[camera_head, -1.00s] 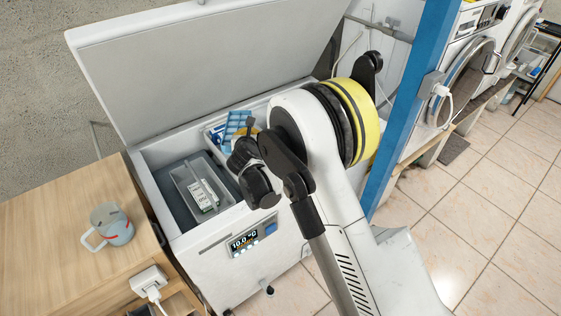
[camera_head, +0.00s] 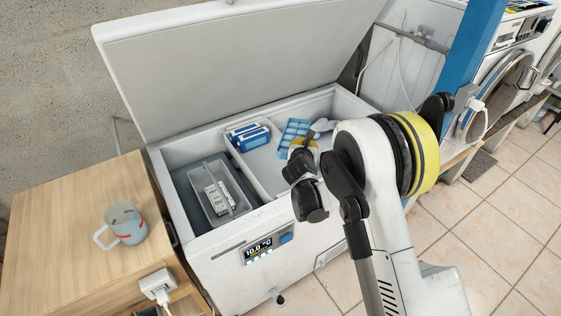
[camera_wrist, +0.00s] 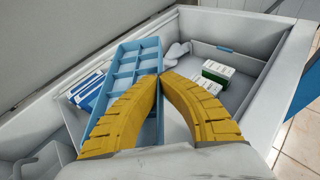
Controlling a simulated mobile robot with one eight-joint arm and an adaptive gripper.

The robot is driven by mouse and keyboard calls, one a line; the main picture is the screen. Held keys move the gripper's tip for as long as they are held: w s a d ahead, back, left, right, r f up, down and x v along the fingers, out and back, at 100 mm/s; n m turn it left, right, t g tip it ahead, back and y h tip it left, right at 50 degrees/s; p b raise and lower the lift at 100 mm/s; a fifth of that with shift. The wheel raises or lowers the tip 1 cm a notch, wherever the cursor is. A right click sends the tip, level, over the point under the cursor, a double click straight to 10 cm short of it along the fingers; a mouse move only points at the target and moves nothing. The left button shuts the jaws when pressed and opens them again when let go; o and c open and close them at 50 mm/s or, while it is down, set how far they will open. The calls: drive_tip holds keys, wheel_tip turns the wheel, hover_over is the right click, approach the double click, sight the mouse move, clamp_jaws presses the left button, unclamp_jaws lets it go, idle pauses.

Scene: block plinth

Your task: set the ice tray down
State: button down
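The blue ice tray (camera_head: 293,133), with rows of square compartments, is at the open chest freezer's white right-hand section. It also shows in the wrist view (camera_wrist: 127,68), left of and under my fingers. My gripper (camera_wrist: 158,79) has yellow ribbed fingers that meet at the tray's right long edge; they look shut on it. In the head view my gripper (camera_head: 300,146) is partly hidden by my arm. The tray appears held above the section's floor; I cannot tell how high.
Blue-and-white boxes (camera_head: 249,136) lie left of the tray in the freezer (camera_head: 262,110). A grey bin (camera_head: 222,208) with a white pack stands in the left section. In the wrist view, green-and-white boxes (camera_wrist: 214,74) and a greyish object (camera_wrist: 176,52) lie right of the tray.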

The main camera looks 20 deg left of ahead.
drive_tip(key=a+f+b, duration=0.5)
drive_tip(key=a+f, duration=0.3)
drive_tip(key=f, duration=0.1)
drive_tip(key=shift+s+a+f, duration=0.15)
drive_tip(key=shift+s+a, duration=0.05)
drive_tip(key=shift+a, duration=0.2)
drive_tip(key=shift+f, duration=0.6)
drive_tip(key=c, duration=1.6)
unclamp_jaws()
